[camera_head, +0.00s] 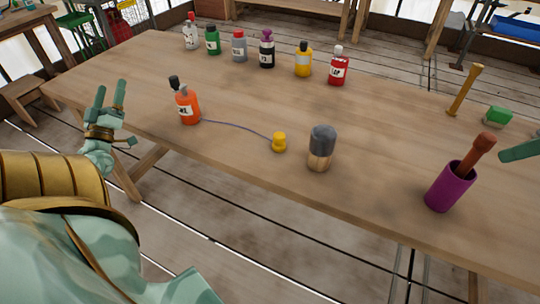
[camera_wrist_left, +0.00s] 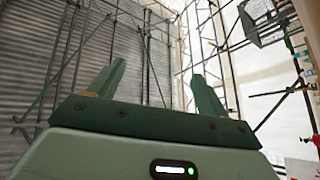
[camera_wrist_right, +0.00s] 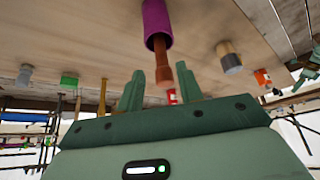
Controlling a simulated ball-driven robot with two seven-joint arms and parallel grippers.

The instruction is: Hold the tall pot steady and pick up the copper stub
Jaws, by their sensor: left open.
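The tall pot (camera_head: 450,188) is a purple cylinder standing near the table's front edge at the right of the head view. The copper stub (camera_head: 474,155) is reddish brown and leans out of its top; its lower end is hidden inside. In the right wrist view the pot (camera_wrist_right: 156,20) and stub (camera_wrist_right: 160,58) appear inverted, with the stub's end toward my right gripper (camera_wrist_right: 161,88). Its fingers are apart, with a gap around the stub. In the head view only part of it (camera_head: 518,150) shows at the right edge. My left gripper (camera_head: 110,97) is open, empty and points upward, left of the table.
A grey-topped cylinder (camera_head: 321,148), a yellow knob (camera_head: 279,142) on a cord and an orange bottle (camera_head: 187,106) stand left of the pot. A brass rod (camera_head: 466,90) and green block (camera_head: 498,116) stand behind it. Several bottles line the table's back.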

